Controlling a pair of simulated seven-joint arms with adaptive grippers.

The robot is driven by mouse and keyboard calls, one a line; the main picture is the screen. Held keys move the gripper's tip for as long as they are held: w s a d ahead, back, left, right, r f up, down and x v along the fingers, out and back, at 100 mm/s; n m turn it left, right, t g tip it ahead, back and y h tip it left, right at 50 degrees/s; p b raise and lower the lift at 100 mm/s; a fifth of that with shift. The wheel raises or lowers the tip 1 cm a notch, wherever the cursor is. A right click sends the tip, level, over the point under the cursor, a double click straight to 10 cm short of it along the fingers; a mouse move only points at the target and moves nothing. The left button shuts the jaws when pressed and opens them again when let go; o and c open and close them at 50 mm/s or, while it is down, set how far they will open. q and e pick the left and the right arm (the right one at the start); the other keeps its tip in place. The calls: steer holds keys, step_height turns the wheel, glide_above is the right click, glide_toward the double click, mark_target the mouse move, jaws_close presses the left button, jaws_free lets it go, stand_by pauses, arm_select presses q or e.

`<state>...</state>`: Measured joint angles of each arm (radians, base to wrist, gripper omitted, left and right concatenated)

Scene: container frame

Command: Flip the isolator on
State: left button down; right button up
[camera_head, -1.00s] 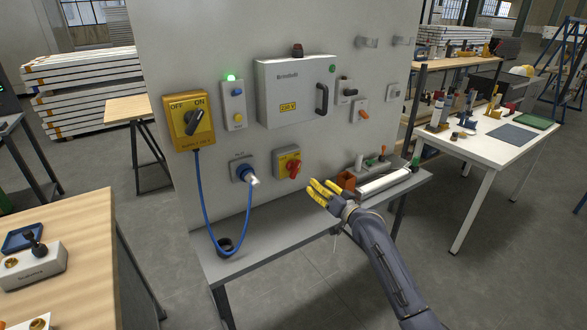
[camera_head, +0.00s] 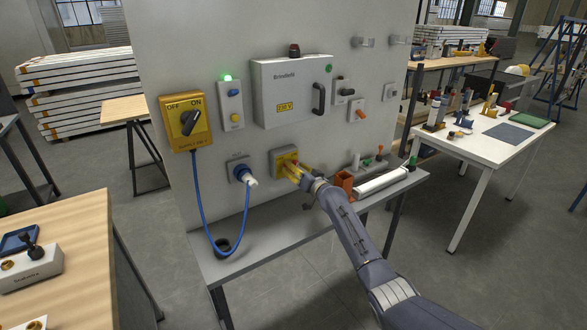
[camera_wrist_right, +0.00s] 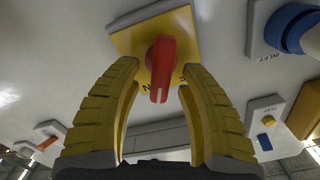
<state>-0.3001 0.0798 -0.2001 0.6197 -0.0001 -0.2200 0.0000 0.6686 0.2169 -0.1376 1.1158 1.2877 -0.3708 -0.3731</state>
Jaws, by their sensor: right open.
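The isolator (camera_head: 279,156) is a yellow plate on the grey upright panel. In the right wrist view its plate (camera_wrist_right: 183,28) carries a red rotary handle (camera_wrist_right: 160,62) and partly hidden dark lettering. My right gripper (camera_head: 294,171) is in front of the isolator and covers much of it in the head view. In the wrist view its two yellow fingers (camera_wrist_right: 158,75) are open, one on each side of the red handle, with gaps still visible. The handle lies lengthwise between them. My left gripper is not in view.
A yellow supply box (camera_head: 186,122) with a black OFF/ON switch feeds a blue cable (camera_head: 203,215) to an inlet plug (camera_head: 243,173). A lit green lamp (camera_head: 227,78) tops a button box. A grey cabinet (camera_head: 290,90) hangs above.

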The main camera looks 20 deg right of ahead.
steer(key=shift+w+a, duration=0.15)
steer(key=shift+w, duration=0.25)
jaws_close()
